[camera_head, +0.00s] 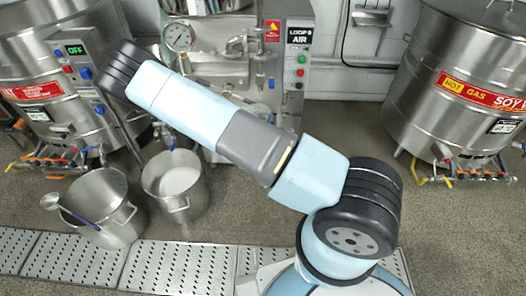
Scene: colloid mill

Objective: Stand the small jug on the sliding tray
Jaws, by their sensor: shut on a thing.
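My arm reaches from the lower right up to the upper left, and its black-capped joint covers part of the left steel vessel. My gripper is not in view, hidden behind the arm or beyond it. I cannot make out the small jug in this view. I cannot pick out the sliding tray either; my forearm hides part of the steel machine with the round gauge (179,37) at the back centre.
A steel pot with a ladle (118,231) and a pot with white contents (175,207) stand at lower left. Large steel vessels stand left (28,72) and right (420,105). A perforated drain grate (70,262) crosses the front. Bare floor (340,125) lies right of centre.

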